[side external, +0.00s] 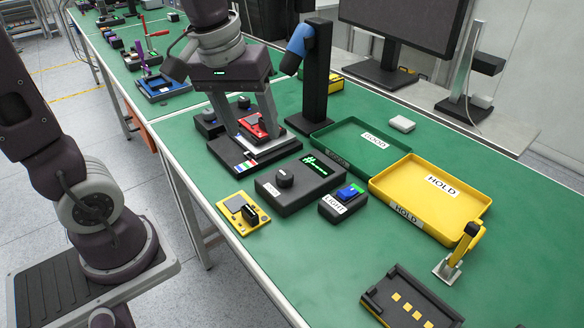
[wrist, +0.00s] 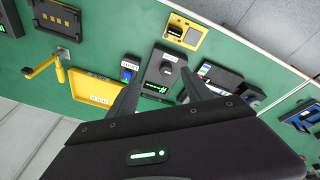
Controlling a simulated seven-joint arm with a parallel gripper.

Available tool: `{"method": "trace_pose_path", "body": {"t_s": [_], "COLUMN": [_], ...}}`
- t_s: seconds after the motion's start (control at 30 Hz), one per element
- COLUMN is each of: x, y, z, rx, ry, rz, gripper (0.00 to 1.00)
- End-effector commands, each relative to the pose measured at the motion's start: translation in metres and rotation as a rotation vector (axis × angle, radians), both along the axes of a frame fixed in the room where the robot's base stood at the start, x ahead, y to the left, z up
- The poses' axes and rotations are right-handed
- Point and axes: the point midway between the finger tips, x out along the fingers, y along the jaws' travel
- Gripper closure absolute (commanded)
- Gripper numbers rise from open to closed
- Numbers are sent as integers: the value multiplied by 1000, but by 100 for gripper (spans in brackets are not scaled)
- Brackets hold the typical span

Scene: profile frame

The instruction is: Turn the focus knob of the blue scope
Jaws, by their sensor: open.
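The blue scope is a blue head (side external: 300,40) on a black column (side external: 315,80). In front of it, a black control box (side external: 310,190) carries a round black knob (side external: 285,176), a white label and a green-lit display. The knob also shows in the wrist view (wrist: 167,67); its label is too small to read surely. My gripper (side external: 254,136) is open and empty, pointing down above the black stage with a red-topped piece (side external: 258,126), left of and behind the knob. In the wrist view the fingers (wrist: 160,76) stand apart, with the control box showing between them.
Two more dark knobs (side external: 209,115) sit behind the stage. A light switch box (side external: 343,203), a yellow board (side external: 243,213), a green tray (side external: 345,160) and a yellow HOLD tray (side external: 425,195) stand nearby. The monitor (side external: 410,28) is at the back.

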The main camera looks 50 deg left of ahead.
Motion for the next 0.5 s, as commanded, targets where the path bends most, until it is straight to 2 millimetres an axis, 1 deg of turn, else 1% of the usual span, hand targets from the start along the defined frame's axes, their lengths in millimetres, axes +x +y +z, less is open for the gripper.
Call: {"method": "trace_pose_path", "body": {"t_s": [0.03,0.07,0.1,0.2,0.3,0.33,0.47,0.5], "x": [26,40,56,85,98,100,102,101], "y": [9,15,22,36,44,46,48,47], "z": [-19,-30,-46,-83,-107,-112,-130,-138], "rx": [-29,-45,-63,-90,-101,-103,-105,-104], "ry": [60,89,125,191,228,234,244,245], "rz": [124,201,300,495,608,627,653,653], "gripper": [42,42,42,42,42,42,42,42]}}
